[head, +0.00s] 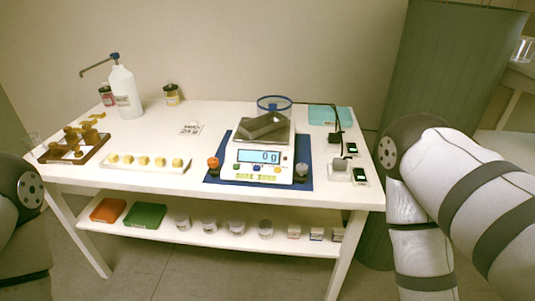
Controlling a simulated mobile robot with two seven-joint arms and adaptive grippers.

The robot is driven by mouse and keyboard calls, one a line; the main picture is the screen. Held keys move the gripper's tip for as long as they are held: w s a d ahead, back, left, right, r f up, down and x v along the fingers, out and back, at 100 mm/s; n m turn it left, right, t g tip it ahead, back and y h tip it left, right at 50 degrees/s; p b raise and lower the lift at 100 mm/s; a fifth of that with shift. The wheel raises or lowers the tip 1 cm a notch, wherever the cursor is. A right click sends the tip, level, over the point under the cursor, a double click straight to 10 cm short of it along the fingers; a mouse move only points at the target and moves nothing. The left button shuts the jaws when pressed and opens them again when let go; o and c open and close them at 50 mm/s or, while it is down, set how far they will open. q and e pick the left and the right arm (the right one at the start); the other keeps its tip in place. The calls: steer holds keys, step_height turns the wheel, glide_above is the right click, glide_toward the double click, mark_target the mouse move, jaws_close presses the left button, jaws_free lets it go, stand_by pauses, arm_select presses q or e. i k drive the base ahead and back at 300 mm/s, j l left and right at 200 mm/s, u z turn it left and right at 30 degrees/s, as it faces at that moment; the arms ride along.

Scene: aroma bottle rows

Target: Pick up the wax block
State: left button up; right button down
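I cannot tell for certain which thing is the wax block. Several small pale yellow lumps, possibly wax (160,161), sit in a row on a long white tray (115,165) at the front left of the table. A small grey-white block (340,164) also stands at the table's right front, beside a small device with a green display. Parts of both my arms show at the left and right edges of the head view. Neither gripper is in view, and nothing is seen being held.
A white scale (264,171) reading about zero stands on a blue mat (214,176), with a dark shiny pan on top. A wooden rack (92,152) and pump bottle (124,92) are at left. A lower shelf (165,233) holds jars and coloured boxes. A green bin (445,65) stands right.

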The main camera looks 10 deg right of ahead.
mark_target(176, 163)
steer(key=i+j, duration=0.35)
steer(key=i, duration=0.15)
steer(key=i+j, duration=0.4)
steer(key=i, duration=0.15)
